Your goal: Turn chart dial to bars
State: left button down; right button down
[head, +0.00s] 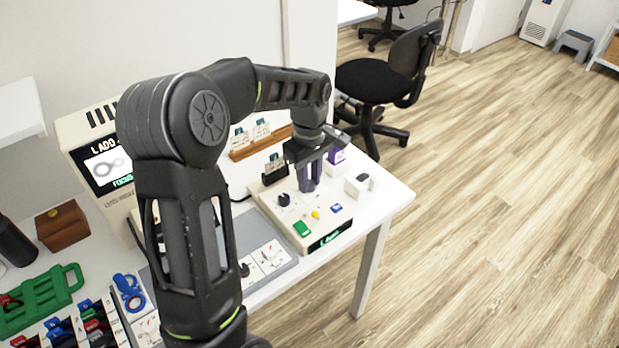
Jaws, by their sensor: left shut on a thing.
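A white control box (324,228) stands on the table, with a black knob (284,199), a green button (302,229), a yellow button (316,214) and a blue button (337,208) on top. My left gripper (309,180) points down at the box's far part, behind the black knob. It is shut on what seems to be the chart dial, mostly hidden by the fingers; I cannot read its setting. A beige machine with a lit screen (107,165) shows a ring picture and partly covered letters. My right gripper is not in view.
My left arm hides the middle of the table. A wooden card rack (261,142), a purple item (336,155) and a small white block (360,186) stand near the gripper. A brown box (62,226) and green tray (40,299) are at left. A black chair (372,80) stands beyond.

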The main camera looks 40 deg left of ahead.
pick_arm(q)
jog(key=shift+m, duration=0.5)
jog(key=m, duration=0.2)
jog(key=shift+m, duration=0.4)
jog(key=m, duration=0.3)
jog(key=shift+m+p, duration=0.3)
jog(key=m, duration=0.7)
jog(key=m+p, duration=0.1)
jog(key=m, duration=0.3)
jog(key=shift+m, duration=0.4)
jog(key=m, duration=0.4)
jog(key=shift+m, duration=0.3)
jog(key=c, duration=1.2)
grip_release()
jog(key=shift+d, duration=0.1)
